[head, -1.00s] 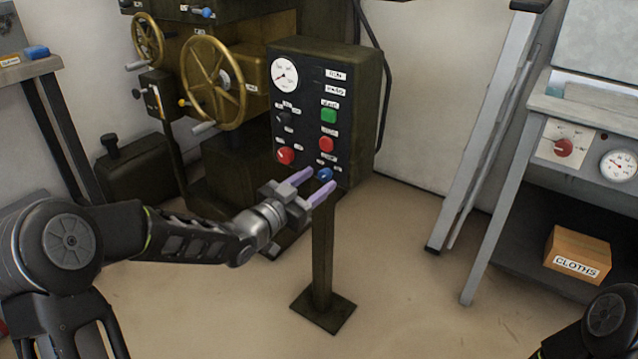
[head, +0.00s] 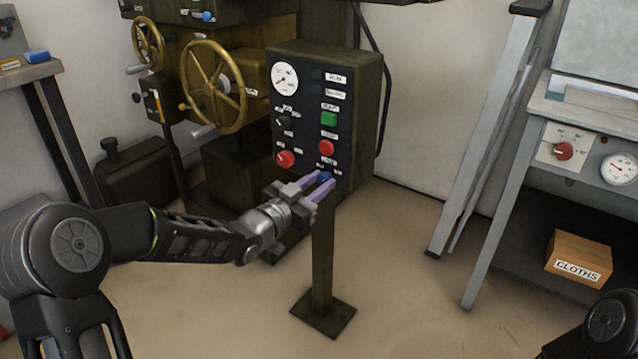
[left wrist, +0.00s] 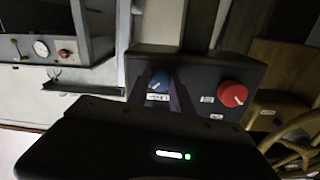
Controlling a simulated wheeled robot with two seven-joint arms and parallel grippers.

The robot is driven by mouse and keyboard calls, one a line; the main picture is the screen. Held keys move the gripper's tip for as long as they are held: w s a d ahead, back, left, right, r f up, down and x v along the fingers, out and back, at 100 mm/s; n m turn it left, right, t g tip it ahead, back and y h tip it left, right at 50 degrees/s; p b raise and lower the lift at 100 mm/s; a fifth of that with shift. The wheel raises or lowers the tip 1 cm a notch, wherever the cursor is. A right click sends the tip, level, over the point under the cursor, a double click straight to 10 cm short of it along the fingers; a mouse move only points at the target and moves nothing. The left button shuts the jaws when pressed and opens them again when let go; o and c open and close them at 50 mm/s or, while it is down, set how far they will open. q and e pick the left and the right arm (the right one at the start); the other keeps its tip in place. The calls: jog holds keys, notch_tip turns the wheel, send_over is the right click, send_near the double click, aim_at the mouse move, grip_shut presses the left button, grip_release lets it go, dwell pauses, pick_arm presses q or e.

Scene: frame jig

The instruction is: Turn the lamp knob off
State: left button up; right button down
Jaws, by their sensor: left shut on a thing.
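The control box (head: 370,85) stands on a post, with a small blue knob (head: 325,176) at the bottom of its dark front panel. I take this as the lamp knob, though its label is too small to read. My left gripper (head: 324,179) has its two lilac fingers at the blue knob, one on each side, shut on it. In the left wrist view the blue knob (left wrist: 158,80) shows between the dark fingers, partly hidden by them. My right gripper is out of view.
A red knob (head: 285,158) sits left of the blue one, with a red button (head: 326,147) and a green button (head: 329,118) above. A brass handwheel (head: 213,87) stands to the left. A ladder (head: 487,130) and bench are at right. The floor in front is clear.

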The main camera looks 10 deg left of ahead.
pick_arm(q)
jog(key=shift+n+p, duration=0.3)
jog(key=shift+n, duration=0.2)
grip_shut()
jog(key=n+p, duration=0.1)
jog(key=n, duration=0.2)
jog(key=shift+n+p, duration=0.3)
jog(key=shift+p, duration=0.1)
jog(key=n+p, duration=0.2)
jog(key=n, duration=0.3)
jog(key=n+p, duration=0.1)
jog(key=n, duration=0.2)
jog(key=shift+t+p, duration=0.3)
jog(key=shift+p, duration=0.05)
jog(key=n+p, duration=0.2)
jog(key=n, duration=0.4)
jog(key=shift+y, duration=0.3)
jog(key=o, duration=1)
grip_release()
jog(key=shift+o, duration=0.2)
